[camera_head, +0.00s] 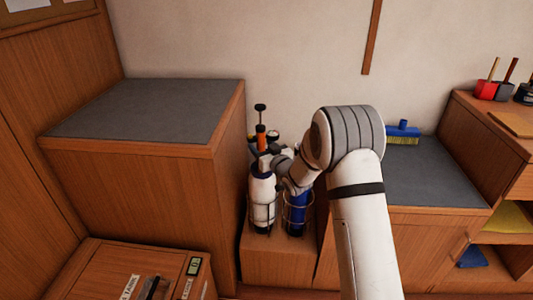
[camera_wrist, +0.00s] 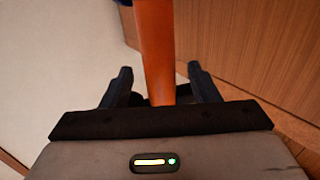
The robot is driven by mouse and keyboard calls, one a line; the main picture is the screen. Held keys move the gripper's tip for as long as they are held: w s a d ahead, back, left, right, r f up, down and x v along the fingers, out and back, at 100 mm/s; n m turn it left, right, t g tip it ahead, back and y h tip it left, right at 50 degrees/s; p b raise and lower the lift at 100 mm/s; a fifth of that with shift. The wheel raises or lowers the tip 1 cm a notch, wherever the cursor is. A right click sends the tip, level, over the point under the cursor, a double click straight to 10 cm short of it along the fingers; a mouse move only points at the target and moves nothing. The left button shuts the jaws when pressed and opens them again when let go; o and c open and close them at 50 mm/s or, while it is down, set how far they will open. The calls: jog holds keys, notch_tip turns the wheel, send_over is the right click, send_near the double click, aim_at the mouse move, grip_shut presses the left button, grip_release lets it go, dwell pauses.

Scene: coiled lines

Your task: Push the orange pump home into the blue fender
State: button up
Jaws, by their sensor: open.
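The orange pump (camera_head: 261,136) stands upright with a black knob on top, in the head view. In the wrist view the orange pump (camera_wrist: 153,40) runs as a shaft between my two fingers. My gripper (camera_wrist: 160,72) is open around it, with a gap on each side. In the head view my gripper is small and partly hidden by my arm. The blue fender (camera_head: 298,214) stands upright in a wire holder, its upper part behind my wrist. The pump's lower end is hidden, so I cannot tell how far in it sits.
A white fender with a blue top (camera_head: 262,196) stands in the wire holder beside the blue one. A tall grey-topped cabinet (camera_head: 150,108) is close on the left. A grey-topped counter (camera_head: 430,180) with a blue-and-yellow brush (camera_head: 403,134) is on the right.

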aim_at(263, 131)
jog(key=shift+w+a, duration=0.25)
jog(key=shift+w, duration=0.05)
jog(key=shift+c, duration=0.3)
grip_shut()
jog(key=shift+r+p, duration=1)
jog(key=shift+r, duration=2.25)
jog(key=d+r+b, duration=0.2)
jog(key=d, duration=1.3)
jog(key=shift+s+f+b, duration=0.15)
jog(key=shift+f+b, duration=0.65)
jog(key=shift+f, duration=0.45)
jog(key=shift+s+f+b, duration=0.1)
jog(key=shift+f+b, duration=0.65)
jog(key=shift+f, duration=0.45)
